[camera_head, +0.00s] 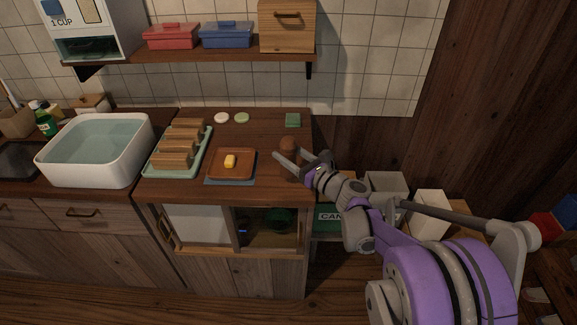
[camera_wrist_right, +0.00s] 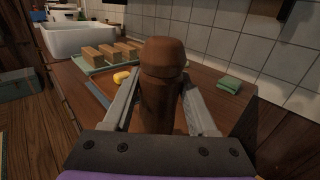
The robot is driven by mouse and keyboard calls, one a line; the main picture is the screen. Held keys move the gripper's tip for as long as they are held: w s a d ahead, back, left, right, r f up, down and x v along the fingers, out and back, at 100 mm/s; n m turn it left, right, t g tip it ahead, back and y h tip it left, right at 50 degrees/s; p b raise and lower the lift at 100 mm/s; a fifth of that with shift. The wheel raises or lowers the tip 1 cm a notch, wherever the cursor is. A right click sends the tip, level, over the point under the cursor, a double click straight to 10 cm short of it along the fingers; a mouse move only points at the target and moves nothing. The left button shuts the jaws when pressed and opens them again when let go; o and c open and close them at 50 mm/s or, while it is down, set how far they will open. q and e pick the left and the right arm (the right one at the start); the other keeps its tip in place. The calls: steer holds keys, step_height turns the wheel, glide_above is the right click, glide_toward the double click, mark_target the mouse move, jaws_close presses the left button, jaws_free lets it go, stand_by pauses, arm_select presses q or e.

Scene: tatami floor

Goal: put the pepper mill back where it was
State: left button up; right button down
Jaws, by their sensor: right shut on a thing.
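The pepper mill (camera_wrist_right: 162,85) is a dark brown turned wooden piece, upright between the fingers of my right gripper in the right wrist view. In the head view the mill (camera_head: 289,146) shows at the right end of the wooden counter, partly behind the gripper. My right gripper (camera_head: 296,161) is shut on it. The mill's foot is hidden in the wrist view, so I cannot tell whether it touches the counter. My left gripper is not in view.
A brown square plate (camera_head: 245,174) with a yellow block stands left of the mill. A green sponge-like square (camera_head: 293,120) and two small discs lie at the back. A white basin (camera_head: 67,173) is far left.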

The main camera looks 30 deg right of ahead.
steer(key=shift+f+b, duration=0.4)
steer(key=shift+f, duration=1.4)
steer(key=shift+c, duration=1)
jaws_free()
steer(key=shift+f, duration=0.15)
